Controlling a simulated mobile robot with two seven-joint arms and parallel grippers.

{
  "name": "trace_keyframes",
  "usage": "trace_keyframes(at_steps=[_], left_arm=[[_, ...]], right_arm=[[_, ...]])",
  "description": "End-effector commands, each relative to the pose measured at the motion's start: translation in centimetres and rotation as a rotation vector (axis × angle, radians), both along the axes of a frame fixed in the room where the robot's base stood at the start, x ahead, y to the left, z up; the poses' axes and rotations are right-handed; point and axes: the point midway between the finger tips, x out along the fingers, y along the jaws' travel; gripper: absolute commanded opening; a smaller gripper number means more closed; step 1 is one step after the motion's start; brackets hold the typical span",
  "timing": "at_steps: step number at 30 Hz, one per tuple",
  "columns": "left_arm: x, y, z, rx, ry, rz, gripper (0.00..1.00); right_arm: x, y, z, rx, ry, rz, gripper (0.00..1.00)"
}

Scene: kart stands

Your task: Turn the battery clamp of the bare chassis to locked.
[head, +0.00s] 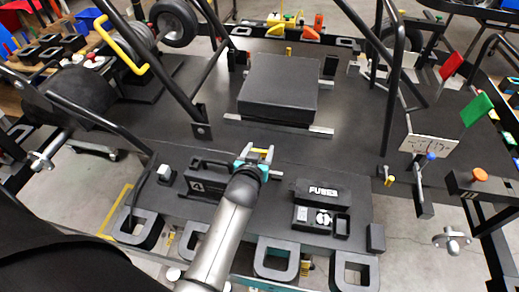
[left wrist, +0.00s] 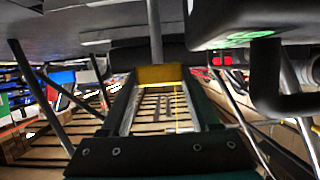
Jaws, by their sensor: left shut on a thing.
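My left gripper (head: 258,158) reaches over the front of the bare chassis (head: 160,117). It is shut on the yellow grip of the battery clamp (head: 259,150). In the left wrist view the yellow grip (left wrist: 160,75) sits between the fingers of my left gripper (left wrist: 160,95), with a grey rod behind it. The black battery (head: 203,182), marked 4 and with a handle, stands just left of my gripper. In the left wrist view a black block with a green mark (left wrist: 240,38) is close at upper right. Whether the clamp is locked I cannot tell. My right gripper is not in view.
A black fuse box (head: 322,191) stands right of my left forearm, with a small switch panel in front. A flat black box (head: 279,100) lies mid-chassis. Black tubes rise on both sides. Red and green flags (head: 477,108) stand at the right. Grey loops line the front edge.

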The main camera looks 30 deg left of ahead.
Motion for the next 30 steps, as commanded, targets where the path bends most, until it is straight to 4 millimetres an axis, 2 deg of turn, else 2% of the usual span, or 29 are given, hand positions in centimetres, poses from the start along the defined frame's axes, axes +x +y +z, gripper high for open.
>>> trace_keyframes(at_steps=[13,26,27,30], left_arm=[[0.2,-0.1,0.4,0.003,-0.008,-0.118,0.0],[0.2,-0.1,0.2,0.0,-0.007,-0.133,0.0],[0.2,0.0,0.2,-0.001,-0.006,-0.133,0.67],[0.1,0.0,0.2,0.0,-0.005,-0.133,0.78]], right_arm=[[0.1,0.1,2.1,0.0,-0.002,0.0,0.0],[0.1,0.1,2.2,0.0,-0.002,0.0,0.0],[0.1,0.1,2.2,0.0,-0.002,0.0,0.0],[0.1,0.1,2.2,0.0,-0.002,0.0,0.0]])
